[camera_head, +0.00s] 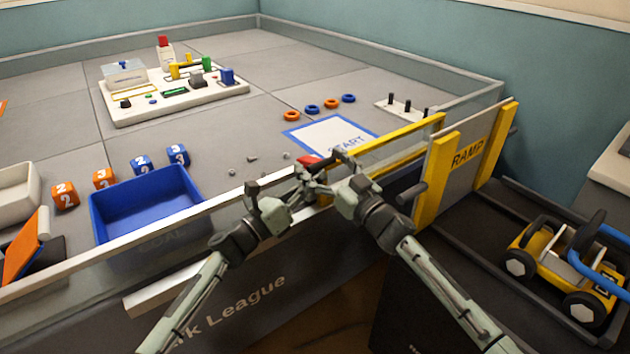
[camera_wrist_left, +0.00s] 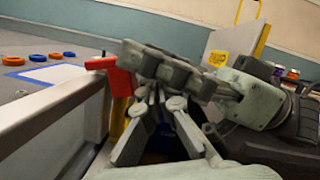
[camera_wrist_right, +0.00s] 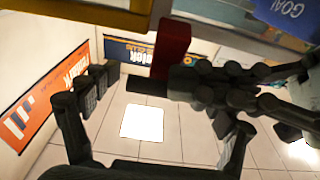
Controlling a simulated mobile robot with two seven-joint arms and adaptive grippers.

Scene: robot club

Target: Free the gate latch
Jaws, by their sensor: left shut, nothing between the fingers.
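The red latch handle (camera_head: 308,161) sits at the left end of the yellow-topped gate (camera_head: 400,145), at the table's front wall. It shows as a red bar in the left wrist view (camera_wrist_left: 118,78) and the right wrist view (camera_wrist_right: 172,48). My left gripper (camera_head: 297,188) is shut and empty, close to the latch. My right gripper (camera_head: 332,180) is beside it; in the right wrist view its two fingers stand wide apart (camera_wrist_right: 165,110). The left gripper reaches across there, just below the red bar. Whether either gripper touches the latch is hard to tell.
The RAMP panel (camera_head: 468,150) with yellow posts stands right of the gate. A yellow wheeled vehicle (camera_head: 560,262) is on the dark ramp deck beyond. A blue bin (camera_head: 145,205) sits inside the wall at left. A START mat (camera_head: 330,138) lies behind the gate.

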